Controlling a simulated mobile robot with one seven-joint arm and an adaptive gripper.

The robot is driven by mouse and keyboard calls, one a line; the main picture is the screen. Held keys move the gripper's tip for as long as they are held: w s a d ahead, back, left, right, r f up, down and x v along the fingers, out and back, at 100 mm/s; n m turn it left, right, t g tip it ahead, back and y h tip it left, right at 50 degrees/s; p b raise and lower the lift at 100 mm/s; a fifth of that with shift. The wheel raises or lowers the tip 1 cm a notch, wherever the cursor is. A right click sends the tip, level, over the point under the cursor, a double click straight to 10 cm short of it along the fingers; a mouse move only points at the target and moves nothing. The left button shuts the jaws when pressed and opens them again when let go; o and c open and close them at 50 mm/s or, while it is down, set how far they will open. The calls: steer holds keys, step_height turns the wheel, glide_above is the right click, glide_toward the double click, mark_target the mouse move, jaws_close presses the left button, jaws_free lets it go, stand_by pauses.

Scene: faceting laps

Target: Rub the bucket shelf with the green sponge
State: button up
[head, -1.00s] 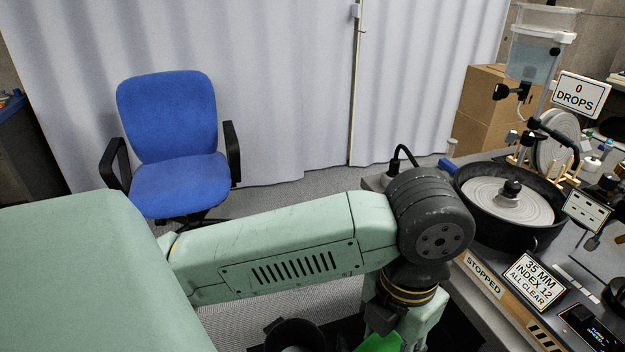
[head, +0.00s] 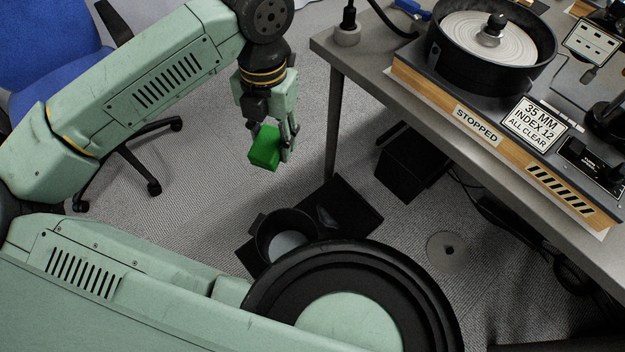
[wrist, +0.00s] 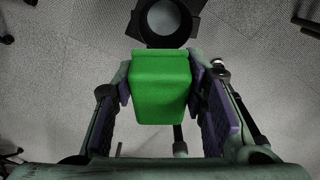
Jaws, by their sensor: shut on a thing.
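My gripper (head: 274,130) is shut on the green sponge (head: 264,148), holding it in the air, fingers down. In the wrist view the sponge (wrist: 160,85) sits between both finger pads. A flat black board (head: 352,204), which looks like the bucket shelf, is low, below and right of the sponge. A black bucket (head: 268,240) with a pale inside stands on it and hides part of it. The sponge is apart from both. The wrist view shows the bucket (wrist: 165,40) beyond the sponge. I cannot tell the board's exact height above the floor.
The grey workbench (head: 375,75) with its black lap pan (head: 440,70) stands at the right, a leg close behind the board. A black box (head: 410,165) is under the bench. A blue chair (head: 50,45) is at the left. Open carpet lies beneath my gripper.

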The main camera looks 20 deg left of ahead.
steer(key=w+f, duration=0.6)
steer(key=f, duration=0.1)
steer(key=m+g+y+b, duration=0.2)
steer(key=m+b, duration=0.1)
steer(key=m, duration=0.2)
glide_above(316, 207)
step_height(316, 207, down, 31)
steer(key=shift+w+d+f+b, duration=0.1)
steer(key=shift+w+f+b, duration=0.15)
steer(key=shift+f+b, duration=0.95)
steer(key=shift+w+d+f+b, duration=0.15)
steer(key=shift+f+b, duration=0.45)
steer(key=shift+f, duration=1.05)
steer(key=shift+a+f, duration=0.1)
steer(key=shift+f+b, duration=1.55)
steer(key=shift+f, duration=0.9)
steer(key=shift+f+b, duration=0.3)
steer(key=shift+f, duration=0.15)
